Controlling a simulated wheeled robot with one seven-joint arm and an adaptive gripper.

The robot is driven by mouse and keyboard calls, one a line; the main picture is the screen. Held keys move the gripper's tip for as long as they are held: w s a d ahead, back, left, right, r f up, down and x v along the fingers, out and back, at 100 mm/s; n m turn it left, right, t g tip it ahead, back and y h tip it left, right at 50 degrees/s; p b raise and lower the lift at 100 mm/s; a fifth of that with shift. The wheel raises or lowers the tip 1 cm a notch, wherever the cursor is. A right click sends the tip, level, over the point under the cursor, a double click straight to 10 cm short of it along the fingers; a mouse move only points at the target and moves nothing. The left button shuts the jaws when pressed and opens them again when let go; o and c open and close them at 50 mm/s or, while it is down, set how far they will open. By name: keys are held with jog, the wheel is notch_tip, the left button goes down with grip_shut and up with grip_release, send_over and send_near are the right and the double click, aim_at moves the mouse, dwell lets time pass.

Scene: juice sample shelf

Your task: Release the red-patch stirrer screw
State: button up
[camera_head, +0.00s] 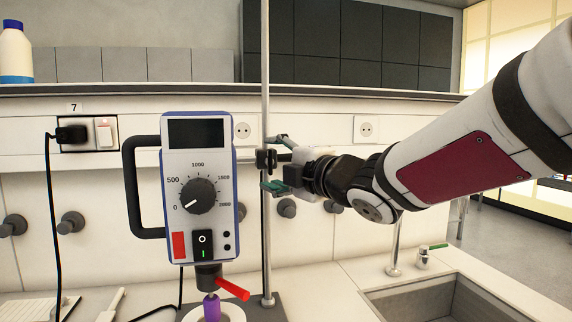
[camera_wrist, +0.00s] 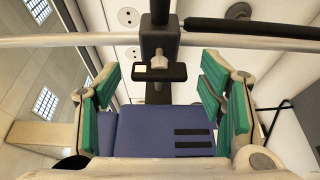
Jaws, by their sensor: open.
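The stirrer (camera_head: 199,240) is a blue-edged unit with a dial and a red patch (camera_head: 179,245) on its front. Its blue back (camera_wrist: 135,135) shows in the wrist view. A black clamp (camera_head: 266,160) joins it to the upright rod (camera_head: 266,75). In the wrist view, the clamp (camera_wrist: 160,38) carries a screw with a dark cross-bar handle (camera_wrist: 165,73). My gripper (camera_head: 277,165) is just right of the rod. Its green-padded fingers (camera_wrist: 160,98) are open and empty, on either side of the view below the handle. Contact with the screw is not visible.
A black side handle (camera_head: 130,190) sticks out left of the stirrer. Below it are a red lever (camera_head: 232,289) and a purple piece (camera_head: 211,307). A sink (camera_head: 450,298) lies at the right. Wall knobs and sockets are behind.

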jog(key=v, duration=1.1)
jog(key=shift+s, duration=0.35)
jog(key=shift+d, duration=0.15)
